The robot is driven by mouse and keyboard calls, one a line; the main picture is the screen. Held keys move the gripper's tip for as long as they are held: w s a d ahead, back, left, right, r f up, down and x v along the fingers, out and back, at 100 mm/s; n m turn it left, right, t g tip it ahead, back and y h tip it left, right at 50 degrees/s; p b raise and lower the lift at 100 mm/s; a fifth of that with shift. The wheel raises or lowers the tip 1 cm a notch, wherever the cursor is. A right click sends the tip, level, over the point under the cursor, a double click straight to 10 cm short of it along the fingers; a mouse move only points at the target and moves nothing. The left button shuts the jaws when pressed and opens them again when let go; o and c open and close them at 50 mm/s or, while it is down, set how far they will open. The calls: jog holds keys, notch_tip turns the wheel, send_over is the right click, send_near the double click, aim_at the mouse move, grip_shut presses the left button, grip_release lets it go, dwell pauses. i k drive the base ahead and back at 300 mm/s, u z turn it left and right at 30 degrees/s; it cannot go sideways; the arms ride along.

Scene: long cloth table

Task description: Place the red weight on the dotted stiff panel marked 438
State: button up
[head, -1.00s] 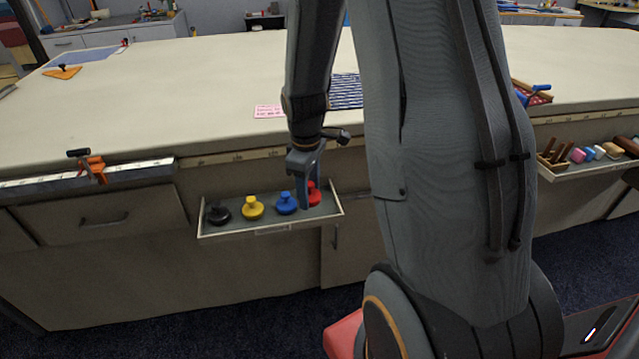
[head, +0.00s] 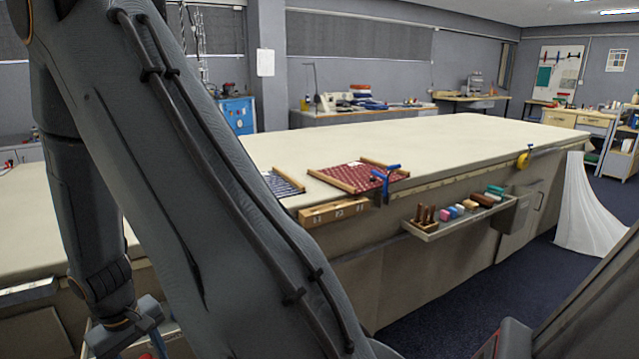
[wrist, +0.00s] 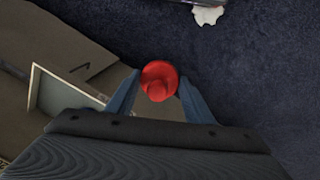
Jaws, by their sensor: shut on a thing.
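My gripper (wrist: 158,92) is shut on the red weight (wrist: 158,77), which sits between the two blue fingers in the wrist view, above the dark floor and beside the drawer. In the head view my gripper (head: 140,335) is at the lower left, partly cut off by the bottom edge. A red panel (head: 345,176) with a fine light pattern lies on the table between wooden strips, with a blue clamp (head: 386,180) at its right. A blue striped panel (head: 284,184) lies to its left, partly behind my arm. No mark 438 can be read.
A wooden block with numbers (head: 335,212) is at the table's front edge. An open tray (head: 430,231) with brown handles and coloured blocks juts out at the right. The cream tabletop (head: 440,145) behind the panels is clear.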

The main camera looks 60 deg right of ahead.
aim_at(333, 174)
jog(key=u, duration=2.4)
jog(key=k, duration=2.05)
jog(key=z, duration=1.85)
